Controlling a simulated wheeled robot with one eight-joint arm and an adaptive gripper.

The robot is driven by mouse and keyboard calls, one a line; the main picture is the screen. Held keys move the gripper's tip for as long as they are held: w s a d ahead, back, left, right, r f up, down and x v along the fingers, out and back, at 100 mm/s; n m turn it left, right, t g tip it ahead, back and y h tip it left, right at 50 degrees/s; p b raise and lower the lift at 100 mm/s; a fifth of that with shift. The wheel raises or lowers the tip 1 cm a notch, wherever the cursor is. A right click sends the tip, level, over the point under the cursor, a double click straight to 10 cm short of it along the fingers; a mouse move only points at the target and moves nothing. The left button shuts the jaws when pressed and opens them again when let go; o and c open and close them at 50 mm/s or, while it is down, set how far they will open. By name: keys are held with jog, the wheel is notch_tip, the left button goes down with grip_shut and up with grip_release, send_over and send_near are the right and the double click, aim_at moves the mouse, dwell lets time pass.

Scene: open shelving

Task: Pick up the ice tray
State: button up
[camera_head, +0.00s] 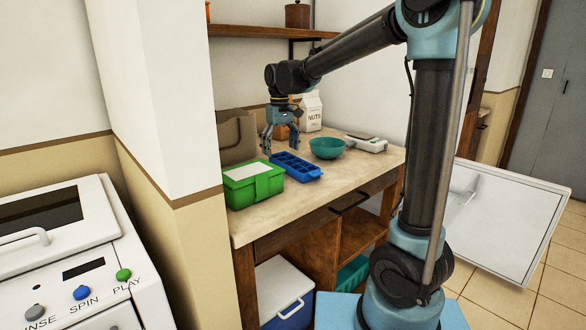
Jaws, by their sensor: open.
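The blue ice tray (298,168) lies flat on the wooden counter, between a green box and a teal bowl. Its compartments face up. My gripper (280,150) hangs pointing down above the tray's far left part, with its fingers spread open and empty. From this view I cannot tell the exact height of the fingertips over the tray. The fingers overlap the tray's back edge in the picture.
The green box (254,188) stands close on the tray's left. The teal bowl (326,148) is close on its right. The counter's front strip (330,188) is clear.

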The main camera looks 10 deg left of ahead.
jog(key=shift+f, duration=1.35)
jog(key=c, duration=1.4)
jog(key=shift+o, duration=0.2)
jog(key=shift+r, duration=0.1)
